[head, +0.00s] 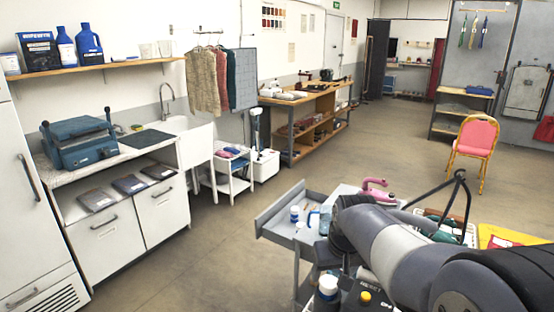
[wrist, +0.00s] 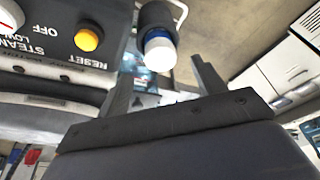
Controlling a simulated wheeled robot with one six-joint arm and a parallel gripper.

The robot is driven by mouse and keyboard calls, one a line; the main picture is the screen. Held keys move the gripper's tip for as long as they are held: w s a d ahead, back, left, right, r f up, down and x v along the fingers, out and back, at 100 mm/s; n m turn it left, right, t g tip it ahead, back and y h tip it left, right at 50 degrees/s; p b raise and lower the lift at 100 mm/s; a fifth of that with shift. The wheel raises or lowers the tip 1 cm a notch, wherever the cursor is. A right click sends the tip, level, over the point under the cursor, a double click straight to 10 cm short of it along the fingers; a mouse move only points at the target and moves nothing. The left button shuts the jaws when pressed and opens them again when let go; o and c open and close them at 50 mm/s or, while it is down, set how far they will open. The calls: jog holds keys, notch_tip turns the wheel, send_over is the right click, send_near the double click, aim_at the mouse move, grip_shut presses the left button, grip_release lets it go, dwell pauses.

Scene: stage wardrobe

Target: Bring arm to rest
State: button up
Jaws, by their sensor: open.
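In the wrist view my gripper (wrist: 163,56) is open, its two dark fingers apart with nothing held between them. A dark panel marked STEAM and RESET, with a yellow button (wrist: 89,39), is at the upper left. In the head view my arm (head: 395,245) stretches across the lower right, over the grey cart (head: 278,222). My gripper's fingers cannot be made out there.
A pink object (head: 375,190) and small bottles are on the cart. A pink chair (head: 475,140) stands behind. The floor (head: 215,250) left of the cart is clear.

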aim_at(329, 279)
jog(key=x, duration=0.7)
jog(key=shift+f+p, duration=0.3)
jog(key=shift+p, duration=0.05)
jog(key=shift+w+r+p, duration=0.1)
jog(key=shift+w+p, duration=0.05)
jog(key=shift+p, duration=0.2)
jog(key=shift+r+p, duration=0.65)
jog(key=shift+r, duration=0.25)
jog(key=shift+f, duration=0.15)
